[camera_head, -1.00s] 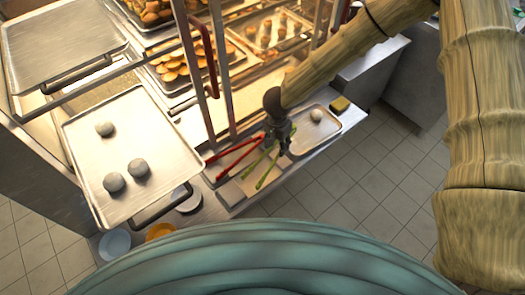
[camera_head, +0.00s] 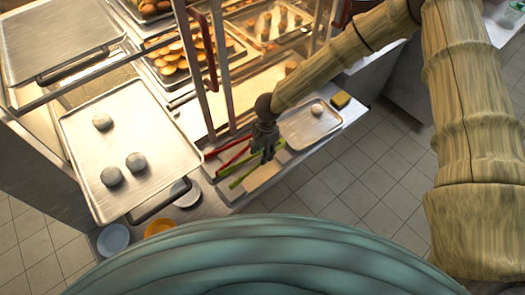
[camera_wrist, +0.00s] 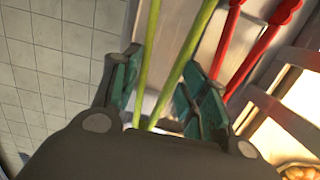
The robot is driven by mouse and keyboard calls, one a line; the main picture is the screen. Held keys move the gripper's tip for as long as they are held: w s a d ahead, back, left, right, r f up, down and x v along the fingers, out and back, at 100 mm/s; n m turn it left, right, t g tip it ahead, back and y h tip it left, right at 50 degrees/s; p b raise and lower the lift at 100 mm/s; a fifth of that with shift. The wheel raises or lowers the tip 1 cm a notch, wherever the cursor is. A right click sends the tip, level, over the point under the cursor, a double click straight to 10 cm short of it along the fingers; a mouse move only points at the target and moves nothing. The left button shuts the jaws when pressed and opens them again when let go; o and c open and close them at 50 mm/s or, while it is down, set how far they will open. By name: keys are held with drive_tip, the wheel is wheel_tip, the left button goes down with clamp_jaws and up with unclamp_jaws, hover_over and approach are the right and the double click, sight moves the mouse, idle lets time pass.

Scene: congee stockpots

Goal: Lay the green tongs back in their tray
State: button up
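The green tongs (camera_head: 243,173) are at the front of the counter beside the red tongs (camera_head: 231,153). In the wrist view, the two legs of the green tongs (camera_wrist: 184,75) run between the teal finger pads of my gripper (camera_wrist: 165,80). The red tongs (camera_wrist: 245,55) lie to the right on a pale metal surface (camera_wrist: 213,40), perhaps a tray. I cannot tell whether the green tongs touch what is below.
A large tray (camera_head: 85,135) with grey balls is at left. Upright rack posts (camera_head: 222,70) stand close behind. Tiled floor (camera_head: 370,165) is open at right.

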drive_tip(key=shift+f+b, duration=1.3)
drive_tip(key=shift+f, duration=1.55)
drive_tip(key=o, duration=0.6)
drive_tip(key=r, duration=0.8)
drive_tip(key=w+d+r, duration=0.1)
drive_tip(key=r, duration=0.3)
drive_tip(key=shift+d, duration=0.1)
